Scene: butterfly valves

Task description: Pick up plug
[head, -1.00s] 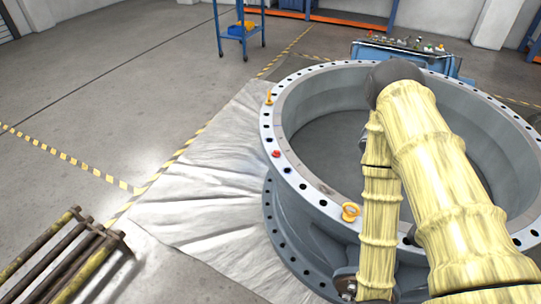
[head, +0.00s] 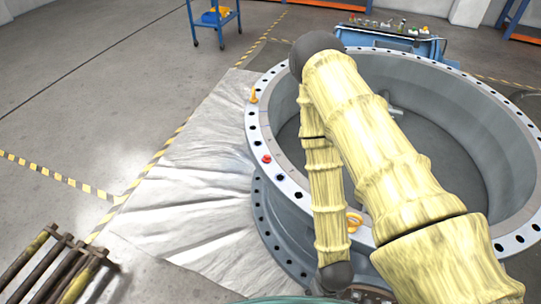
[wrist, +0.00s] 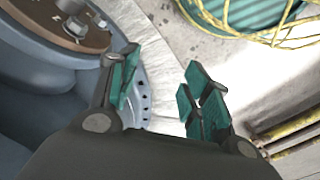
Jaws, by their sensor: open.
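A small red piece (head: 267,159), which may be the plug, sits on the top flange of the large grey valve ring (head: 290,180). A dark blue spot lies close to it on the same flange, in or over a hole. My gripper (wrist: 158,85) shows in the wrist view with its green-padded fingers wide apart and nothing between them. It points down past the valve's side, over the lower flange edge and the pale sheet. In the head view my yellow-sleeved arm hides part of the ring, and the gripper does not show. No plug can be made out in the wrist view.
Yellow lifting eyes (head: 253,96) stand on the flange. A pale sheet (head: 200,190) lies under the valve. A rack of bars (head: 55,265) stands at lower left. In the wrist view, a brown bolted disc (wrist: 85,30) and a green object with yellow cable (wrist: 250,18) show.

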